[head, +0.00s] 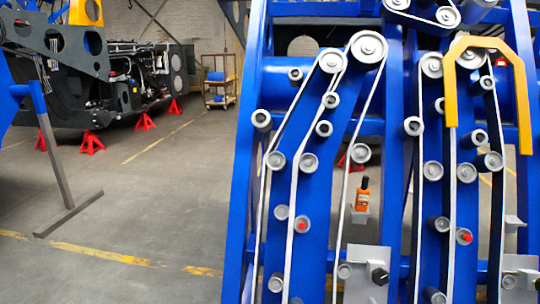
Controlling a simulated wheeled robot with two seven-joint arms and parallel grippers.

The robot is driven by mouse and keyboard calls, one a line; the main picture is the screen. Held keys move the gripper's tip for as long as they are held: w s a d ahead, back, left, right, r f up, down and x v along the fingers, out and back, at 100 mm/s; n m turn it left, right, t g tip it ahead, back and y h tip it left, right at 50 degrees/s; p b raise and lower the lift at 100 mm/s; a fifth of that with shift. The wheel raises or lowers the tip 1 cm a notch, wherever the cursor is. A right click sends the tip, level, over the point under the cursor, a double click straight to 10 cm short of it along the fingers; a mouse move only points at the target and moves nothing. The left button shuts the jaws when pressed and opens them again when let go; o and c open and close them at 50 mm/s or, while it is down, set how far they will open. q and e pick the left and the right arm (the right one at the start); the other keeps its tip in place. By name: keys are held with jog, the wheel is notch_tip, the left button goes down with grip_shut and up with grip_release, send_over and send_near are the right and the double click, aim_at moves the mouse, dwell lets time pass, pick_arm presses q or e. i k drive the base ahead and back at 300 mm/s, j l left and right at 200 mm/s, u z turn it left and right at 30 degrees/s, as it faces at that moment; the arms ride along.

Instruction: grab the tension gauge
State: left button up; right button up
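A small orange handheld device with a black top, which looks like the tension gauge (364,199), stands upright on a small light-grey bracket (360,216). It sits between belt runs on the blue harvester chassis (315,190), right of the picture's middle. A white belt runs close on its left side. Neither of my grippers shows in the head view, so nothing of mine is seen near the gauge.
Rollers and white belts (294,195) cover the blue frame around the gauge. A grey plate with a black knob (380,276) lies below it. A yellow bracket (520,90) arches at the upper right. Open floor (150,200) lies left, with red stands (90,142) farther back.

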aim_at(363, 192)
jog(key=i+l, duration=0.1)
jog(key=l, duration=1.15)
jog(key=l+u, duration=0.25)
jog(key=u, duration=0.15)
jog(key=l+u, duration=0.25)
jog(key=u, duration=0.15)
jog(key=l+u, duration=0.3)
jog(key=u, duration=0.15)
